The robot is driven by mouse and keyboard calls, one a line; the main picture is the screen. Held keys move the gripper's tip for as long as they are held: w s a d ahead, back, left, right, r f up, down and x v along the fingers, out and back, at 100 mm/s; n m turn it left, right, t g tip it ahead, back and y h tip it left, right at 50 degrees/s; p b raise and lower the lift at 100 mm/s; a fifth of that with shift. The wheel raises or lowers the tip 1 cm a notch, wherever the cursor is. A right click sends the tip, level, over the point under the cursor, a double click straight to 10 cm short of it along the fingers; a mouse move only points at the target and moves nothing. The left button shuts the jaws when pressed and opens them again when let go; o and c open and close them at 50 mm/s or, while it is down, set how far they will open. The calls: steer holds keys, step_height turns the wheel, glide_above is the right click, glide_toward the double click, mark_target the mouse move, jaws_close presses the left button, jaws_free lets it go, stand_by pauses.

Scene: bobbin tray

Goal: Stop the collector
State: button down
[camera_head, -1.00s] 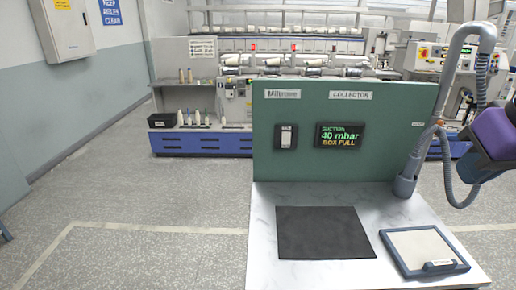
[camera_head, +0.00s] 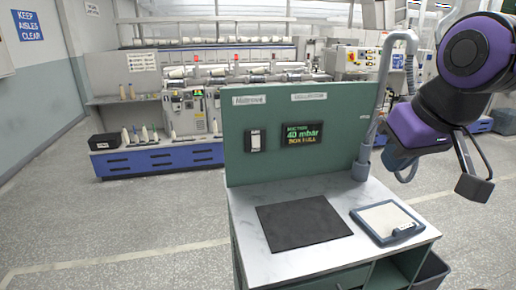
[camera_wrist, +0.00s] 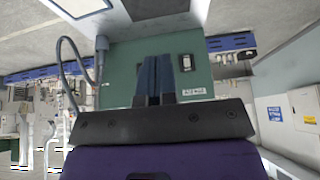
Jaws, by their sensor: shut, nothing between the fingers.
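The collector's green panel (camera_head: 340,110) stands upright at the back of a white-topped bench. A white switch in a dark frame (camera_head: 255,141) is on its left part; its position is too small to tell. A dark display (camera_head: 308,135) right of it reads 40 mbar and BOX FULL. In the wrist view the panel (camera_wrist: 123,68) is upside down, with the switch (camera_wrist: 186,62) just right of the fingers. My gripper (camera_wrist: 158,62) is shut and empty, pointing toward the panel; the display is hidden there. In the head view my arm hangs at the right, apart from the panel.
A black mat (camera_head: 303,222) and a blue-edged tray (camera_head: 394,221) lie on the bench (camera_head: 260,262). A grey pipe with a hose (camera_head: 383,85) rises at the panel's right edge, close to my arm. Bobbin machinery (camera_head: 170,110) stands behind. Floor at left is clear.

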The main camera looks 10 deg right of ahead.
steer(key=w+a+f+t, duration=0.1)
steer(key=w+f+t, duration=0.2)
steer(key=w, duration=1.1)
steer(key=w+a+f+t, duration=0.2)
steer(key=w+f, duration=0.1)
steer(key=w, duration=1)
steer(key=w+a+f+t, duration=0.4)
steer(key=w+f+t, duration=0.2)
steer(key=w+f, duration=1)
steer(key=shift+w+a+f, duration=0.15)
steer(key=shift+w+f, duration=0.05)
steer(key=shift+f, duration=0.2)
